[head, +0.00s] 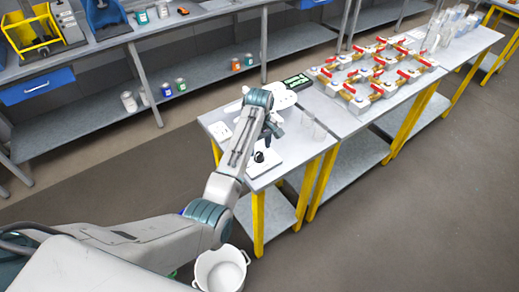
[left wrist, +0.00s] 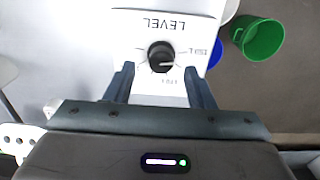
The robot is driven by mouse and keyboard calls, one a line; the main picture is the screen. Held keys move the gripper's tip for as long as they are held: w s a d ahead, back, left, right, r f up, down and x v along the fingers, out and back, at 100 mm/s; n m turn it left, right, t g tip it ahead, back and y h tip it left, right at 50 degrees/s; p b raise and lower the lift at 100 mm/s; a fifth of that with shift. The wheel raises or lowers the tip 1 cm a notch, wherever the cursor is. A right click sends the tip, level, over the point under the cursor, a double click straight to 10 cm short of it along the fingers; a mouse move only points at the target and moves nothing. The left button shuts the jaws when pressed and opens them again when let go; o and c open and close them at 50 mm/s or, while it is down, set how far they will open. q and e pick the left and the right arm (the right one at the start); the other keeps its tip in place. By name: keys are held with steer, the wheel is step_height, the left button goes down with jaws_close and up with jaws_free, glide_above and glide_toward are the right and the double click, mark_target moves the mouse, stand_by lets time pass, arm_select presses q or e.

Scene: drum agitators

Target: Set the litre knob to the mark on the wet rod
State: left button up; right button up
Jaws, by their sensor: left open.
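A black round knob (left wrist: 160,56) sits on a white panel (left wrist: 130,40) marked LEVEL, which appears upside down in the left wrist view. Small printed marks surround the knob, and a pale pointer line on it points right. In the head view the knob (head: 259,156) is on the near end of the right-hand bench. My left gripper (left wrist: 160,78) is open, its fingers on either side just short of the knob, with nothing between them. The left gripper (head: 270,138) also shows above the panel in the head view. I cannot make out a wet rod. My right gripper is not in view.
Several red-handled valves (head: 375,70) fill the adjoining bench. A white bucket (head: 221,270) stands on the floor by my arm. A green bucket (left wrist: 262,38) shows beyond the panel in the left wrist view.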

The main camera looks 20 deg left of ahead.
mark_target(259, 154)
arm_select(q)
step_height(259, 154, down, 2)
steer(key=shift+s+f, duration=0.1)
steer(key=shift+f, duration=0.4)
steer(key=c, duration=1)
steer(key=shift+o, duration=0.2)
